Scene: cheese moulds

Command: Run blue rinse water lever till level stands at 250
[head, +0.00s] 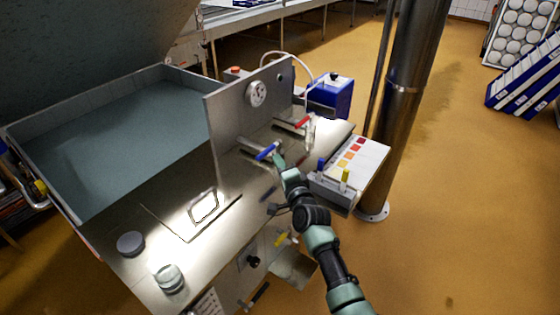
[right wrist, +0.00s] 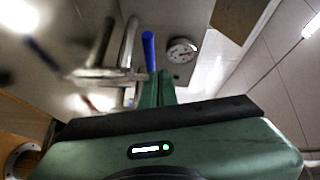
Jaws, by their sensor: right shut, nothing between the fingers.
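The blue lever (head: 266,151) sits on a metal tap on the steel bench, below an upright panel. It also shows in the right wrist view (right wrist: 148,50), just beyond my fingertips. My right gripper (head: 279,160) is shut and empty, its tip close beside the lever's blue end; I cannot tell whether they touch. Its closed fingers show in the right wrist view (right wrist: 156,92). A round dial (head: 256,94) is on the panel, also seen in the right wrist view (right wrist: 182,50); its reading is too small to tell. My left gripper is out of view.
A red lever (head: 303,122) is just behind and right of the blue one. A large steel basin (head: 40,118) is at left. A glass jar (head: 169,278) stands near the front. A colour-chart box (head: 368,155) and steel column (head: 408,90) stand right of my arm.

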